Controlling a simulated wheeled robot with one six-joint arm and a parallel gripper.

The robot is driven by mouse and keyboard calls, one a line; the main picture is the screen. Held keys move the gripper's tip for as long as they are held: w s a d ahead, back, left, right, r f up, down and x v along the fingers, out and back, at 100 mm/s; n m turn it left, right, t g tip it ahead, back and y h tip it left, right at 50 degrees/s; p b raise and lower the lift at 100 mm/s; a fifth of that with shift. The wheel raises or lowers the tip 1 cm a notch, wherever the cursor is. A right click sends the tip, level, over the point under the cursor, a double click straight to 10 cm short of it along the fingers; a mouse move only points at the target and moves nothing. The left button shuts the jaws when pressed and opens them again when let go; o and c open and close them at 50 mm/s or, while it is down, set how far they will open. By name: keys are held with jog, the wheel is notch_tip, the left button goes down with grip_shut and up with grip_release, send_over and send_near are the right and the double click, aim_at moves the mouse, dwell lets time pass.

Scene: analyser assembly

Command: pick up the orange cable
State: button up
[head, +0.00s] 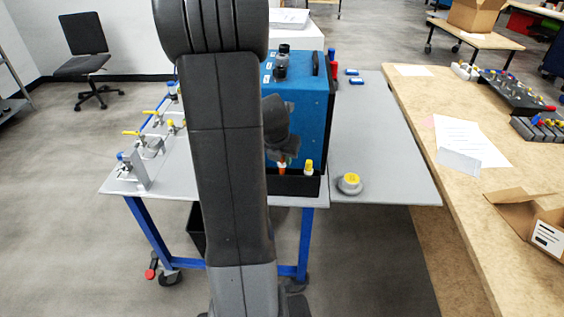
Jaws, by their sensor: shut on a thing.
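The orange cable (282,168) shows as a small orange end just below my gripper (284,154), at the front of the blue analyser box (311,120). My gripper is shut on it, though the fingers are small and dark here and the grip itself is partly hidden. The cable's lower end is at the black tray (298,187) in front of the box. I cannot tell whether it touches the tray. My arm hides much of the box's left side.
A yellow-capped piece (309,167) stands in the tray close to the cable. A grey round part with a yellow top (349,184) sits on the grey table (390,150). Metal fixtures with yellow handles (150,140) stand at left. A wooden bench (440,100) lies along the right.

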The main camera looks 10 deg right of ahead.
notch_tip(320, 180, up, 22)
jog(key=p, duration=0.8)
jog(key=shift+r, duration=0.25)
